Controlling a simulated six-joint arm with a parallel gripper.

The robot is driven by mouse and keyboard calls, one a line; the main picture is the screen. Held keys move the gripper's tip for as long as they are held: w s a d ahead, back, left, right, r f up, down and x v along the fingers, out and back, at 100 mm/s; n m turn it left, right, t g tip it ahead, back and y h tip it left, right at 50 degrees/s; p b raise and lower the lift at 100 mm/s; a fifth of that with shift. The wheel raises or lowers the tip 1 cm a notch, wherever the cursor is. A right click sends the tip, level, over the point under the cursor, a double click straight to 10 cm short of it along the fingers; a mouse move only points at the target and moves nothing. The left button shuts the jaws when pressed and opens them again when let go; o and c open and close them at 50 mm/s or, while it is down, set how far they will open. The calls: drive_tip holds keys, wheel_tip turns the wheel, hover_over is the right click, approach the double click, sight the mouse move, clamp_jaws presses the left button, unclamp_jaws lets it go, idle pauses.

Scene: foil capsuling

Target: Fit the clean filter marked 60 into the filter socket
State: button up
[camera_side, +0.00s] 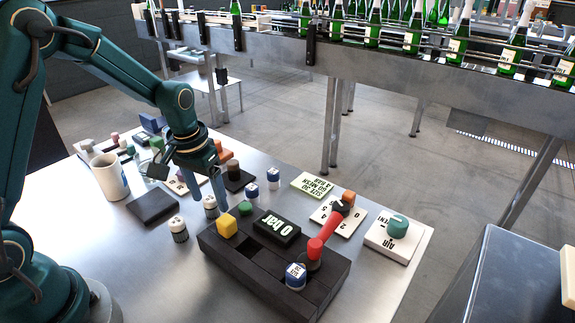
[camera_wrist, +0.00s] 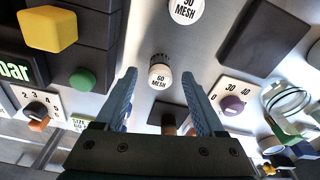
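The filter marked 60 MESH is a small cylinder with a white top (camera_wrist: 160,80). It stands upright on the table in the wrist view, and seems to be the white-topped one in the side view (camera_side: 210,207). My gripper (camera_wrist: 157,73) is open, its two blue fingers apart on either side of this filter in the picture. In the side view my gripper (camera_side: 209,197) points down over it; I cannot tell whether the fingertips touch it. A second MESH filter (camera_wrist: 185,9) stands nearby, its number partly cut off. I cannot clearly make out the filter socket on the black block (camera_side: 228,251).
The block carries a yellow cube (camera_side: 227,226), a green button (camera_side: 245,208), a display reading 0 bar (camera_side: 277,229) and a red lever (camera_side: 325,232). A dark pad (camera_side: 153,207) and a mug (camera_side: 109,176) lie left. Dial plates and small blue-and-white pieces crowd behind.

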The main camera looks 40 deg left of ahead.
clamp_jaws()
drive_tip(key=shift+r, duration=0.1)
